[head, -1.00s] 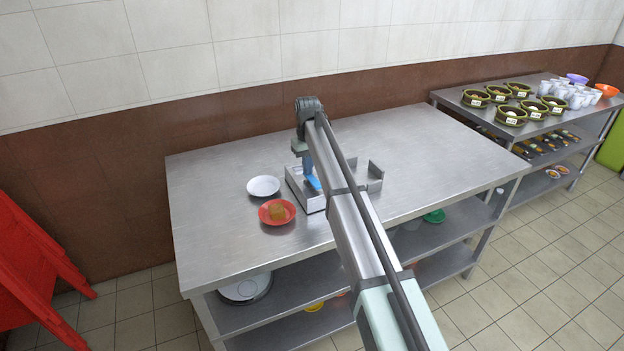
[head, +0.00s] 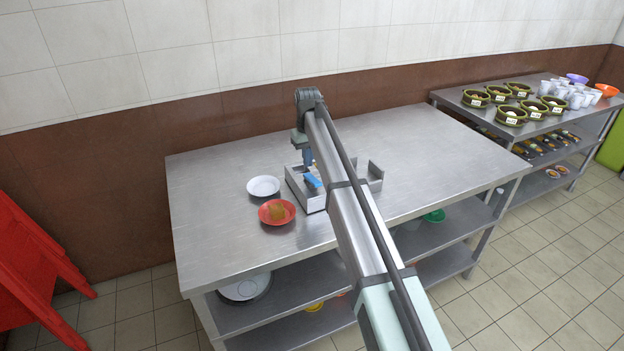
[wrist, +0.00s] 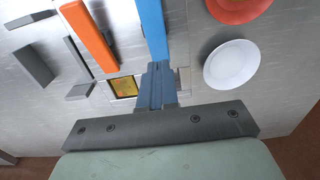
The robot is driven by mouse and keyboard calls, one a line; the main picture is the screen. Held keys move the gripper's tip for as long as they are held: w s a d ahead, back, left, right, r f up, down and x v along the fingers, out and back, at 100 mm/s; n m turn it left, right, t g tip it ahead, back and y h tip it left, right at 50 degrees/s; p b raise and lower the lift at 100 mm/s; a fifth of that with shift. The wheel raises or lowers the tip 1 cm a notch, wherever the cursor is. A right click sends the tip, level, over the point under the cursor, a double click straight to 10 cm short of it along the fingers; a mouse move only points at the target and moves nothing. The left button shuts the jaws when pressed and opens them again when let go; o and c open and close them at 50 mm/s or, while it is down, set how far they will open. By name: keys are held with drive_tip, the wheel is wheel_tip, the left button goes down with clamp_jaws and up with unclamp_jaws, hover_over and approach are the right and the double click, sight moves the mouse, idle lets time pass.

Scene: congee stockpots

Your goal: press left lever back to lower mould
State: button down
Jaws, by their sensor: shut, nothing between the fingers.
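The steel press device (head: 313,203) stands on the table, partly hidden by my arm in the head view. Its blue lever (head: 312,181) is the left one there, tilted toward the front; it also shows in the wrist view (wrist: 152,25). The orange lever (wrist: 88,36) shows only in the wrist view. A small mould opening with yellow content (wrist: 124,87) lies between the levers. My gripper (head: 307,162), shut and empty, points down just behind the blue lever. In the wrist view its fingertips (wrist: 159,66) are at the lever's end; whether they touch it I cannot tell.
The steel table (head: 220,170) is clear at the far left and right. A wall is behind.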

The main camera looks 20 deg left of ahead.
sight(308, 175)
wheel_tip(308, 175, up, 5)
idle(0.7)
